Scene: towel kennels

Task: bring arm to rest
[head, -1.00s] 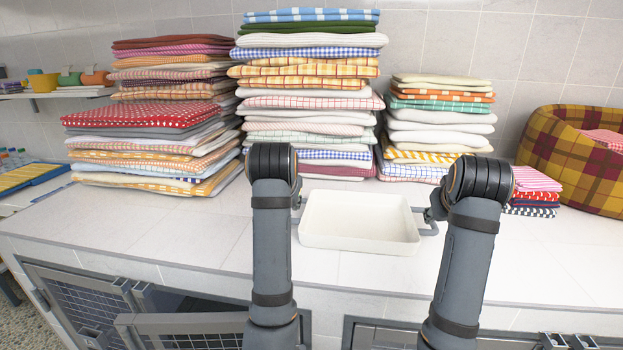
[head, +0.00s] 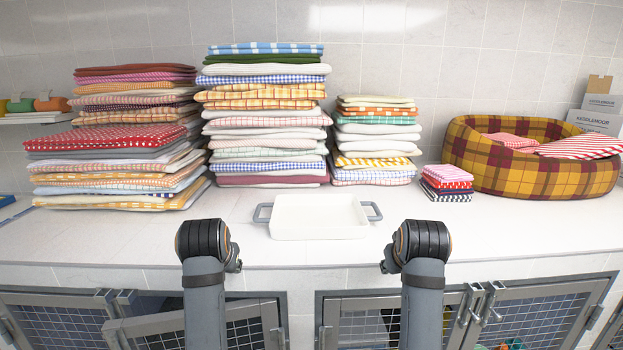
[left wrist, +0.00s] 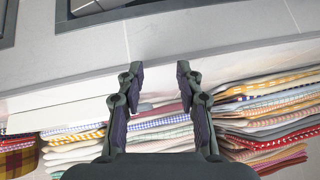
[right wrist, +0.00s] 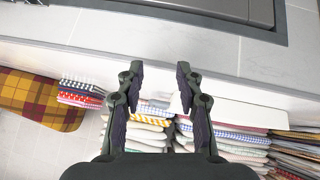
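My left gripper (left wrist: 158,88) is open and empty in the left wrist view, its two fingers apart. My right gripper (right wrist: 160,88) is also open and empty in the right wrist view. In the head view both forearms rise at the front of the counter, and their wrists hide most of the grippers. A white tray (head: 318,218) with two grey handles sits on the counter between and beyond my wrists. It is empty, and neither gripper touches it.
Tall towel stacks (head: 265,130) line the back of the white counter (head: 520,230). A small folded pile (head: 446,183) and a plaid pet bed (head: 480,172) stand at the right. Below are kennel doors (head: 540,310); one at the left (head: 150,325) appears ajar.

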